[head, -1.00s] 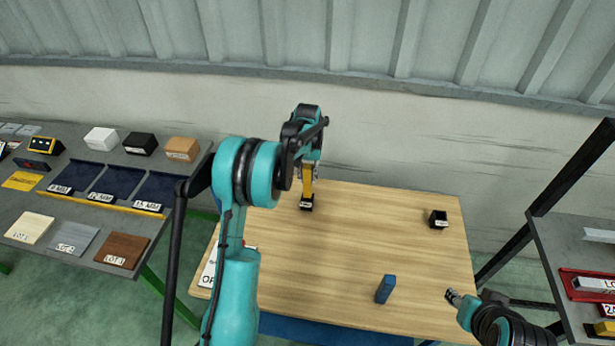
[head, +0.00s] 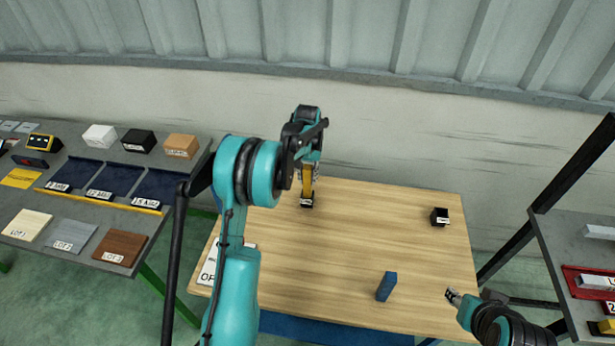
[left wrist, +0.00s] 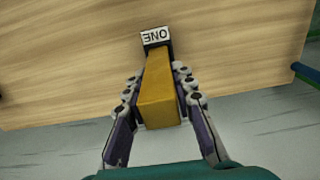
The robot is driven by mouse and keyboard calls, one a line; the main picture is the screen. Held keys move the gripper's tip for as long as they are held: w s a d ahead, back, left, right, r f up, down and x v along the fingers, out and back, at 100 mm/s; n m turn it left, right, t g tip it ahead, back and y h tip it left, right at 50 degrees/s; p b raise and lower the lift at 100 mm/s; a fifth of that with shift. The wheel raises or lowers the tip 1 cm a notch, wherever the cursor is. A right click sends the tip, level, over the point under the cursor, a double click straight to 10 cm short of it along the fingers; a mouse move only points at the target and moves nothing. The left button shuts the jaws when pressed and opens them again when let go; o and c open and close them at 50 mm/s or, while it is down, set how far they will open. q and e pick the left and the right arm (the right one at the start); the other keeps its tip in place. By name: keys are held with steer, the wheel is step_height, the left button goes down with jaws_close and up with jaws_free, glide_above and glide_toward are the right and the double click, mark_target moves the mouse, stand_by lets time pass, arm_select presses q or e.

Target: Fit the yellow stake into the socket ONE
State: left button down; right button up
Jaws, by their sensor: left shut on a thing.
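The yellow stake (head: 307,181) stands about upright over the wooden table, and it also shows in the left wrist view (left wrist: 158,98). My left gripper (head: 308,172) is shut on it, one finger on each side. The stake's lower end meets the black socket labelled ONE (left wrist: 156,37), which also shows in the head view (head: 307,200). How deep the stake sits in the socket is hidden. My right gripper (head: 453,297) hangs near the table's right front edge, apart from everything; its jaw opening is too small to tell.
A second black socket (head: 439,217) stands at the table's right; its label is unreadable. A blue block (head: 386,286) stands near the front. The wooden table (head: 370,240) is clear between them. Shelves with blocks and samples stand left (head: 150,215) and right (head: 560,265).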

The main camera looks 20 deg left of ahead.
mark_target(308, 184)
arm_select(q)
steer(key=shift+f+b, duration=1.45)
steer(key=shift+f, duration=0.6)
steer(key=c, duration=1.2)
jaws_free()
step_height(308, 184, up, 12)
steer(key=shift+r, duration=0.1)
